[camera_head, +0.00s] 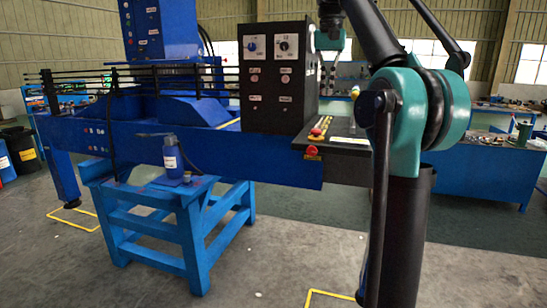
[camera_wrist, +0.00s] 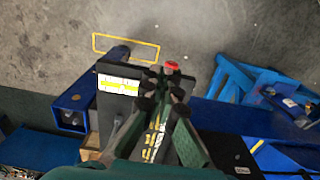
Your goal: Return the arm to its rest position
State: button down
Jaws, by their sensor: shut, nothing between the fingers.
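My gripper (camera_wrist: 164,86) shows in the wrist view with its dark fingertips close together and nothing between them. It points down over a black control panel (camera_wrist: 118,86) with a red button (camera_wrist: 172,66). The gap between fingertips and panel is hard to judge. In the head view my teal and black arm rises at the right, in front of part of the same panel (camera_head: 350,142). A teal part of the arm's far end shows beside the upright black control box (camera_head: 277,80); the fingertips cannot be made out there.
A large blue machine (camera_head: 225,150) spans the left and middle. A blue stand (camera_head: 190,235) holds a small blue-and-white bottle (camera_head: 171,158). A blue workbench (camera_head: 485,170) with clutter stands behind at right. Grey floor (camera_head: 285,250) is clear in front, with yellow markings.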

notch_tip(320, 180, down, 29)
jog(key=s+d+n+t, duration=0.2)
jog(key=s+f+t, duration=0.1)
jog(key=s+f, duration=0.9)
jog(key=f, duration=0.2)
jog(key=s+d+f+n+t, duration=0.1)
jog(key=s+f, duration=0.9)
jog(key=f, duration=0.3)
jog(key=shift+s+d+f+n, duration=0.15)
jog(key=shift+s+d+n, duration=0.1)
jog(key=shift+n, duration=0.05)
